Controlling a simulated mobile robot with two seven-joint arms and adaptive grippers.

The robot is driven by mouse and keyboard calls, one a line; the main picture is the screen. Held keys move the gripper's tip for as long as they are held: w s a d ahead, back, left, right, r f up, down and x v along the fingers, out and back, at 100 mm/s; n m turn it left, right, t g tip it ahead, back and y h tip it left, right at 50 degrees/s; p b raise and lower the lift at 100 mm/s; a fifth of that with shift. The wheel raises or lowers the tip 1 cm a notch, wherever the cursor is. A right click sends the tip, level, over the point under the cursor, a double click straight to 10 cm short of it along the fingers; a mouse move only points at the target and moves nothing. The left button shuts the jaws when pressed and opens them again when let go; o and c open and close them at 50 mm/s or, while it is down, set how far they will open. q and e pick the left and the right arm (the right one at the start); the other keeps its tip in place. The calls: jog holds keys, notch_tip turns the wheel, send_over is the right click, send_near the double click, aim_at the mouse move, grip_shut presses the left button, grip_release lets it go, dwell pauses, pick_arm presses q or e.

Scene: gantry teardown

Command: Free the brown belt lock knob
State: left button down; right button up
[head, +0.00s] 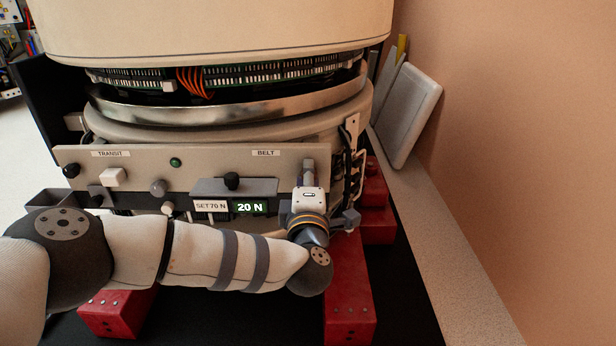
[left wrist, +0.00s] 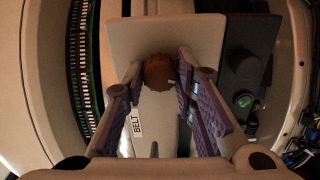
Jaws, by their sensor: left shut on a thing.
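The brown belt lock knob (left wrist: 160,72) shows in the left wrist view, in front of a pale plate with a BELT label (left wrist: 137,122). My left gripper (left wrist: 161,75) is shut on the knob, one finger on each side of it. In the head view my left gripper (head: 308,172) is at the right end of the grey front panel (head: 205,158), below and right of the BELT label (head: 265,153). The gripper and wrist hide the knob there. My right gripper is not in view.
The panel carries a black knob (head: 232,181), a green button (head: 175,162) and a display (head: 250,207) reading 20 N beside a SET 70 N label (head: 210,206). Red blocks (head: 350,290) stand below. Grey panels (head: 408,115) lean by the wall at right.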

pick_arm(q)
jog(key=shift+d+n, duration=0.1)
jog(key=shift+n, duration=1.8)
jog(key=c, duration=1.3)
grip_release()
jog(key=s, duration=1.2)
